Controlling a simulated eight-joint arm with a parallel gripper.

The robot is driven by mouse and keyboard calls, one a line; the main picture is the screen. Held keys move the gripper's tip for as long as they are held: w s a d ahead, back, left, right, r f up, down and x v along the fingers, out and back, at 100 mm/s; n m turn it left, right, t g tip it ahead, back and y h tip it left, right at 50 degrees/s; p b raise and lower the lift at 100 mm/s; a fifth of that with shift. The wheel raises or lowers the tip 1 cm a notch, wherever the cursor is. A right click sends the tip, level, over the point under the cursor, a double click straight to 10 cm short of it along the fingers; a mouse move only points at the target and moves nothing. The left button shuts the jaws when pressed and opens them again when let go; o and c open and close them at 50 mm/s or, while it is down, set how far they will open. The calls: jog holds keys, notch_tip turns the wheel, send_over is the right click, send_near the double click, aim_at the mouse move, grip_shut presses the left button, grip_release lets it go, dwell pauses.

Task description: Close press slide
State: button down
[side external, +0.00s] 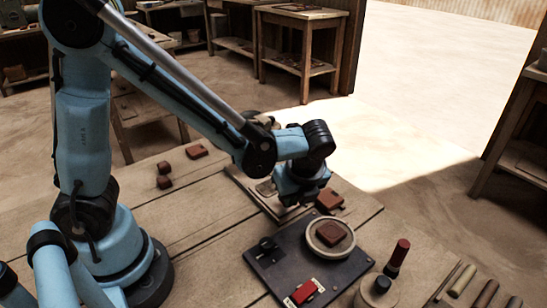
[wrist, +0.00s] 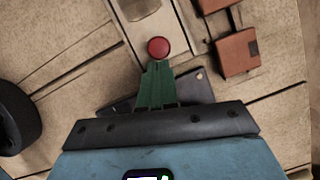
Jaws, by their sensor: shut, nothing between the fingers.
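The press (side external: 240,181) is a pale board with a metal plate on it, partly hidden behind my wrist in the side view. In the wrist view its pale frame (wrist: 172,22) shows at the top, with a red round knob (wrist: 158,47) at its near end. My gripper (wrist: 158,67) has green fingers that are together with nothing between them. The fingertips are right beside the knob, on its near side; I cannot tell whether they touch it. In the side view my gripper (side external: 291,204) points down at the press, its fingertips hard to make out.
A reddish-brown block (side external: 330,201) lies close to the right of the press. In front is a dark panel (side external: 290,262) with a round dish (side external: 312,244), a black knob and a red switch (side external: 303,292). Loose brown blocks (side external: 197,151) lie at the back left. Tools lie at the right.

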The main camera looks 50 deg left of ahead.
send_over(266, 193)
jog(key=a, duration=0.2)
jog(key=shift+w+a, duration=0.1)
jog(key=shift+w, duration=0.1)
jog(key=shift+s+d, duration=0.1)
jog(key=shift+d, duration=0.45)
jog(key=d, duration=0.3)
jog(key=shift+s, duration=0.35)
jog(key=s+r+n+t+h, duration=0.2)
jog(key=r+n+t, duration=0.1)
jog(key=n, duration=0.7)
jog(key=s+d+r+n+t+h, duration=0.1)
jog(key=s+r+n+t+h, duration=0.1)
jog(key=r+n, duration=0.4)
jog(key=n+t, duration=0.1)
jog(key=n, duration=0.4)
jog(key=shift+d+r, duration=0.25)
